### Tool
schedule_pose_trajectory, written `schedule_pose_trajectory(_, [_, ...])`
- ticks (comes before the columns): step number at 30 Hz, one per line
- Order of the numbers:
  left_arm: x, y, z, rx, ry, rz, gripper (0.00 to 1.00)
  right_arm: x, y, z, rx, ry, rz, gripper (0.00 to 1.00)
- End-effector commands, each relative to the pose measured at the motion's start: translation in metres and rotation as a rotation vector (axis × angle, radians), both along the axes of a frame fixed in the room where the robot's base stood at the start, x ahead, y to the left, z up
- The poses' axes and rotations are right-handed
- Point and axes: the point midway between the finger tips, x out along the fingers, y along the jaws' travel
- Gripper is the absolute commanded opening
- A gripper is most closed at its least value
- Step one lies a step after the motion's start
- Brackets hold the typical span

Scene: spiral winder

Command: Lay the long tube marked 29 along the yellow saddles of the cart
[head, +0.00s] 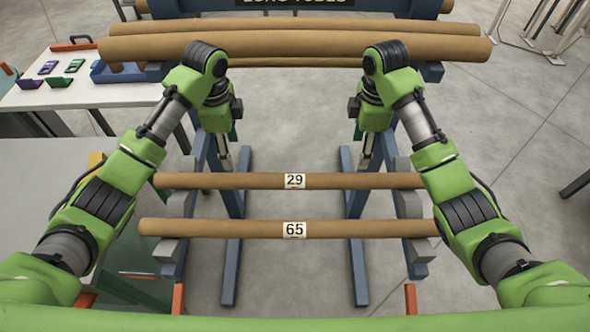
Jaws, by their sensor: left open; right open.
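The long brown tube marked 29 (240,181) lies level across the arms of a blue rack, its white label facing up. A second tube marked 65 (210,228) lies parallel on the rack, nearer to me. My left gripper (225,162) points down just beyond the left part of tube 29. My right gripper (366,160) points down just beyond its right part. Both are open and appear empty, apart from the tube. The cart's yellow saddles cannot be made out; only a small yellow part (96,162) shows at the left, partly behind my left arm.
More long tubes (290,46) lie on the rack's upper level, under a sign reading LONG TUBES (296,2). A white table (80,95) with small coloured parts and a blue tray stands at the upper left. A grey surface (45,185) is at the left. Floor is clear between the rack legs.

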Motion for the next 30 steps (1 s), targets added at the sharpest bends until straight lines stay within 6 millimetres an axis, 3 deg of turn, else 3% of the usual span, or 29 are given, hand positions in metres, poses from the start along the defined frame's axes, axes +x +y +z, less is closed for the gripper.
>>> schedule_pose_trajectory(10, [0.0, 0.0, -0.002, 0.0, 0.0, 0.001, 0.54, 0.001, 0.001, -0.001, 0.002, -0.003, -0.001, 0.54])
schedule_pose_trajectory(17, [0.0, 0.0, -0.014, 0.0, 0.001, 0.001, 0.54, 0.004, 0.005, -0.011, 0.011, -0.013, 0.002, 0.54])
schedule_pose_trajectory(23, [0.0, 0.0, -0.03, 0.0, 0.002, 0.001, 0.54, -0.002, 0.003, -0.03, 0.007, 0.006, -0.002, 0.54])
schedule_pose_trajectory(30, [0.001, 0.0, -0.079, 0.0, 0.004, 0.002, 0.54, 0.0, 0.0, -0.079, 0.0, 0.005, -0.001, 0.54])
